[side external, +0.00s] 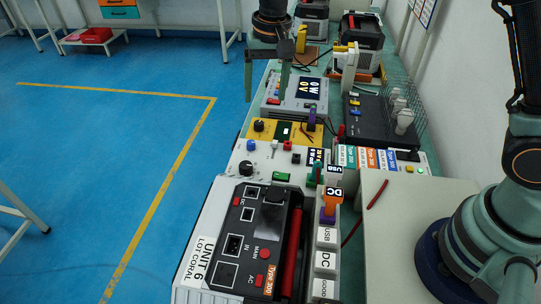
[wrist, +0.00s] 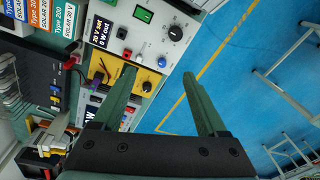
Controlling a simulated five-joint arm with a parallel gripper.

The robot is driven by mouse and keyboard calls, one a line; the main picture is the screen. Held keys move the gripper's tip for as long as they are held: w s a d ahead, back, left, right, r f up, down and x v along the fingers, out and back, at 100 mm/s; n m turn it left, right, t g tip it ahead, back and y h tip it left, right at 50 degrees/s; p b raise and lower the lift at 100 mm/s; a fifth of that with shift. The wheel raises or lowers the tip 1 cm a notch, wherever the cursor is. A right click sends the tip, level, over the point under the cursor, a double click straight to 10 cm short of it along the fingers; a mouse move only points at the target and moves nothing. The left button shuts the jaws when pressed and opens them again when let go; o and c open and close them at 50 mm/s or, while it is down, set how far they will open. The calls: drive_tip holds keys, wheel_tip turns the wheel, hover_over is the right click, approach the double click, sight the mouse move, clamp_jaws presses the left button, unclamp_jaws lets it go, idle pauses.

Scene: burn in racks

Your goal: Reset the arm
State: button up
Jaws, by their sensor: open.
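My gripper (side external: 267,74) is at the top middle of the side external view, over the far left edge of the bench (side external: 257,105). Its two fingers point down and stand apart, with nothing between them. In the wrist view my gripper (wrist: 159,72) is open, with two long green fingers. One finger overlaps the yellow panel (wrist: 146,80), and the other is over the blue floor (wrist: 225,90). Whether the fingers touch anything cannot be told.
The bench carries a unit labelled UNIT 6 (side external: 207,255), a yellow panel unit (side external: 263,139), a white supply (side external: 285,105) and a black rack with wire mesh (side external: 372,120). A red probe (side external: 377,194) lies on a pale box (side external: 400,215). The floor at left is mostly clear.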

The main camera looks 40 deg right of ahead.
drive_tip(key=s+d+r+n+t, duration=0.2)
drive_tip(key=s+d+r, duration=0.6)
drive_tip(key=s+d+n+t, duration=0.2)
drive_tip(key=s+d, duration=0.3)
drive_tip(key=s, duration=0.4)
drive_tip(key=shift+s+d+n, duration=0.3)
drive_tip(key=shift+s+d, duration=0.05)
drive_tip(key=shift+s, duration=0.05)
